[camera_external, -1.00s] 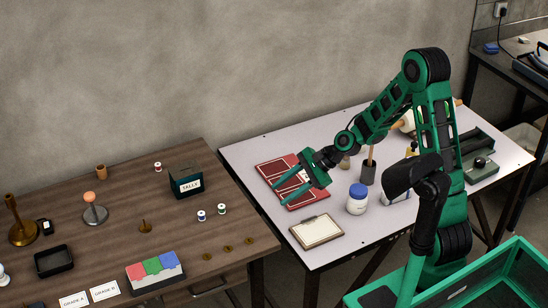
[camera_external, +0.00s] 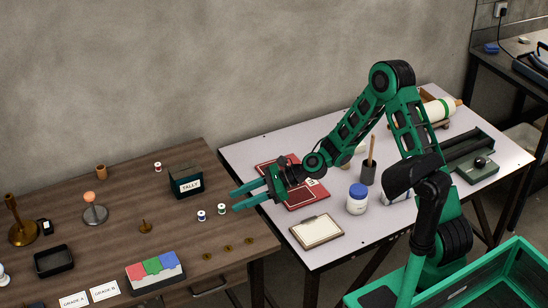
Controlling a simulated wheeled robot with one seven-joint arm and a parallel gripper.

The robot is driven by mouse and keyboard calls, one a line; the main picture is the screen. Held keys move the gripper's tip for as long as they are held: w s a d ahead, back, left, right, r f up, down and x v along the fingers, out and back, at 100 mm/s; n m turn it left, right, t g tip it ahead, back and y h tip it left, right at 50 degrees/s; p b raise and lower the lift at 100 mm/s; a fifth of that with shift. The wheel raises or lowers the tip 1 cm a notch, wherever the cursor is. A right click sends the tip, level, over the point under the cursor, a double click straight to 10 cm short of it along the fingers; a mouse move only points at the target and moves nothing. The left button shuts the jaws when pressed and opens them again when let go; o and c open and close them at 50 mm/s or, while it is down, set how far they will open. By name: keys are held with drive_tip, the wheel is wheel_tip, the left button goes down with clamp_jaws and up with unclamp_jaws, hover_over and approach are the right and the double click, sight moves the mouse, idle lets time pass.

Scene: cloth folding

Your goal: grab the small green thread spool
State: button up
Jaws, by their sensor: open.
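The small green thread spool (camera_external: 222,209) stands upright on the brown wooden table, near its right edge. A similar spool with a blue band (camera_external: 201,215) stands just left of it. My gripper (camera_external: 233,201) is open and empty, with its two green fingers pointing left. The fingertips show just right of the green spool and look apart from it. Their height above the table is hard to tell from this view.
A dark box labelled TALLY (camera_external: 186,183) stands behind the spools. A red-banded spool (camera_external: 157,167) is farther back. Brass discs (camera_external: 228,248) lie near the table's front. A clipboard (camera_external: 317,231) and a blue-lidded jar (camera_external: 357,199) are on the grey table.

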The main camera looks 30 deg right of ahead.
sight(228, 211)
drive_tip(key=x, duration=0.5)
drive_tip(key=shift+w+d+f, duration=0.15)
drive_tip(key=shift+f, duration=0.15)
drive_tip(key=shift+c, duration=0.5)
clamp_jaws()
